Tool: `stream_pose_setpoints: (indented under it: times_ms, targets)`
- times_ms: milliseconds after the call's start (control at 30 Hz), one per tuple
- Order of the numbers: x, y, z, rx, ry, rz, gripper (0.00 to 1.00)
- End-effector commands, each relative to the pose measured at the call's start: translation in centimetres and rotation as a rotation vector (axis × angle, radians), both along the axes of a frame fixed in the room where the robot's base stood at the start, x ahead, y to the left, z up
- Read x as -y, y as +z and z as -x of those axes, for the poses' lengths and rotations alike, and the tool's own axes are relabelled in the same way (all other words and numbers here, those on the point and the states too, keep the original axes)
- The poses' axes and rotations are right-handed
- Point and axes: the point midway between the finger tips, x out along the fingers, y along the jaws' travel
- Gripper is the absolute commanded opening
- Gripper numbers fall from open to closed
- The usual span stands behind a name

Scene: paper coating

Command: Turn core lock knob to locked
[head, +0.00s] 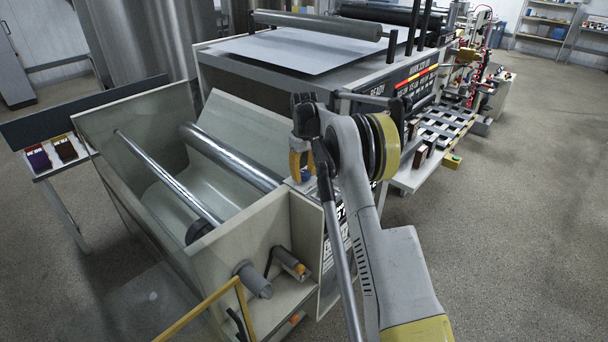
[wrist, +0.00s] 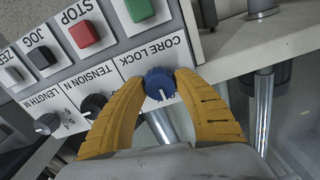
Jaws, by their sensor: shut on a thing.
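The core lock knob (wrist: 159,84) is a round blue knob with a white pointer line, on a white panel under the label CORE LOCK in the wrist view. The pointer line points toward the bottom of that picture. My gripper (wrist: 160,90) has its yellow fingers on both sides of the knob, shut on it. In the head view my gripper (head: 299,172) reaches down at the machine's near corner, and my arm hides the knob there.
In the wrist view, a green button (wrist: 139,10), a red STOP button (wrist: 84,34) and a black JOG button (wrist: 41,57) sit on the panel. A dark tension knob (wrist: 94,105) is close to the left finger. Metal rollers (head: 230,157) lie in the open trough.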

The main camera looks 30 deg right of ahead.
Motion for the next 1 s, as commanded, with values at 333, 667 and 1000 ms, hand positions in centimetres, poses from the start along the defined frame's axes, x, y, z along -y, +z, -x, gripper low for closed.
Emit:
stream_pose_setpoints:
  times_ms: [333, 667, 1000]
  targets:
    - [0.0, 0.0, 0.0, -0.001, 0.000, 0.000, 0.61]
    - [0.0, 3.9, 0.0, -0.001, 0.000, 0.000, 0.61]
    - [0.0, 10.7, 0.0, -0.001, 0.000, 0.000, 0.61]
